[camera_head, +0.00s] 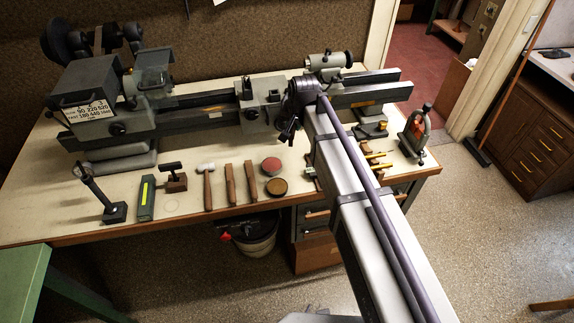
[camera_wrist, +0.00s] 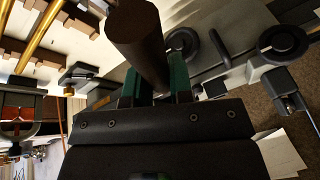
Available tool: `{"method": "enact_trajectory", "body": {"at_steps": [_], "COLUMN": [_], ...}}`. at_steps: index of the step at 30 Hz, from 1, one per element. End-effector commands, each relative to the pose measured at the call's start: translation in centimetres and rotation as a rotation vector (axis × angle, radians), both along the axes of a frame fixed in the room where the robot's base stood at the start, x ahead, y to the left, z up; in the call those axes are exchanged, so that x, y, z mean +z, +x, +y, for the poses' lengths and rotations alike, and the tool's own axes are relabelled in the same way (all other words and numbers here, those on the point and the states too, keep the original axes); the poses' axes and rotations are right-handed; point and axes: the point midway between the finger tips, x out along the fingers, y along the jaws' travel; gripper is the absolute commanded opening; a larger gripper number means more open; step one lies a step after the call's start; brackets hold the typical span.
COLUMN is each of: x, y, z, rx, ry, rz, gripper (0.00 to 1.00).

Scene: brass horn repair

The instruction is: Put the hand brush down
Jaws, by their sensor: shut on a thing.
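The hand brush appears to be the brown round-handled thing (camera_wrist: 138,40) in the wrist view. It rises between the green-padded fingers of my gripper (camera_wrist: 155,88), which are closed on it. Its bristles are not clear to me. In the head view my gripper (camera_head: 288,131) is a small dark shape at the end of my arm, over the bench (camera_head: 180,233) in front of the lathe. My arm hides part of it, and I cannot make out the brush there.
A lathe (camera_head: 205,103) runs along the back of the bench. A hammer (camera_head: 207,188), wooden bars (camera_head: 231,184), a red-topped tin (camera_head: 271,165) and a brown tin (camera_head: 276,187) lie near the front. A red-and-black clamp-like tool (camera_head: 416,132) stands at the right end. Bare bench shows around the front-left tools.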

Motion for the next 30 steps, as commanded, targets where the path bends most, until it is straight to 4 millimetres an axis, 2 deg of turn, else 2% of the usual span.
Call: {"method": "enact_trajectory", "body": {"at_steps": [1, 6, 9, 11, 17, 23, 30], "x": [-2.8, -8.9, -11.6, -12.3, -12.5, -16.8, -16.3], "y": [0.0, 0.0, 0.0, 0.0, 0.0, 0.0, 0.0], "z": [0.0, 0.0, 0.0, 0.0, 0.0, 0.0, 0.0], "rx": [0.0, 0.0, 0.0, 0.0, 0.0, 0.0, 0.0], "ry": [0.0, 0.0, 0.0, 0.0, 0.0, 0.0, 0.0], "rz": [0.0, 0.0, 0.0, 0.0, 0.0, 0.0, 0.0], "gripper": [0.02, 0.02, 0.02, 0.02, 0.02, 0.02, 0.02]}}
